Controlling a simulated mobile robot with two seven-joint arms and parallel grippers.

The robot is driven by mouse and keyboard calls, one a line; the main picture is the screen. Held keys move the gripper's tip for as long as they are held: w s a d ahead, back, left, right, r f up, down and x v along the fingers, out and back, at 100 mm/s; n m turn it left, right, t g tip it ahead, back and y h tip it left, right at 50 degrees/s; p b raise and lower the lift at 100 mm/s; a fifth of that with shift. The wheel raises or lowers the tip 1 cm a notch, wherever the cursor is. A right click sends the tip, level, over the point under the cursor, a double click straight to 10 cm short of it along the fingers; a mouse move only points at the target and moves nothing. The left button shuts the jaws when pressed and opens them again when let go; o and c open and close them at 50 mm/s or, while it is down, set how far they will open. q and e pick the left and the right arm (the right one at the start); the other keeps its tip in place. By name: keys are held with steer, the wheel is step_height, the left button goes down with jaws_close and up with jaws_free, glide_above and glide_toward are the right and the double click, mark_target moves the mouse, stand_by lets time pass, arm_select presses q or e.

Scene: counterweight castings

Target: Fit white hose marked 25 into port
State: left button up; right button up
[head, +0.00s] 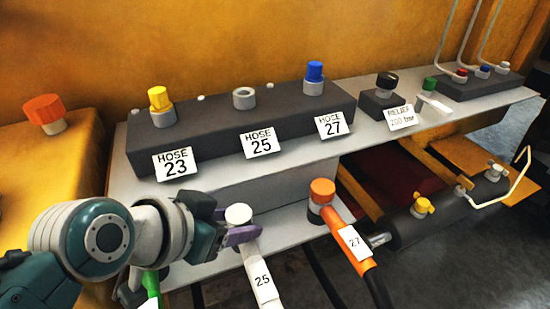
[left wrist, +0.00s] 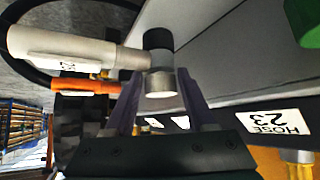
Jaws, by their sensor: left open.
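The white hose marked 25 (head: 262,272) hangs at the front of the lower grey shelf, its white-topped end fitting (head: 239,213) upright. In the left wrist view, the hose (left wrist: 70,50) lies sideways and its elbow fitting (left wrist: 161,82) is between my fingers. My left gripper (head: 230,229) is open around this fitting; its purple fingers (left wrist: 160,98) stand on either side, and I cannot tell whether they touch it. The port behind the HOSE 25 label (head: 244,97) is an open grey ring on the dark block, with nothing in it. My right gripper is not in view.
Yellow (head: 161,99) and blue (head: 314,75) caps occupy the ports beside it. The orange hose marked 27 (head: 345,230) hangs to the right. A relief block (head: 382,103) stands farther right. The label plates (head: 261,142) project along the block's front edge.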

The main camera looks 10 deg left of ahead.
arm_select(q)
steer(key=shift+x, duration=0.75)
jaws_close()
steer(key=shift+r, duration=0.1)
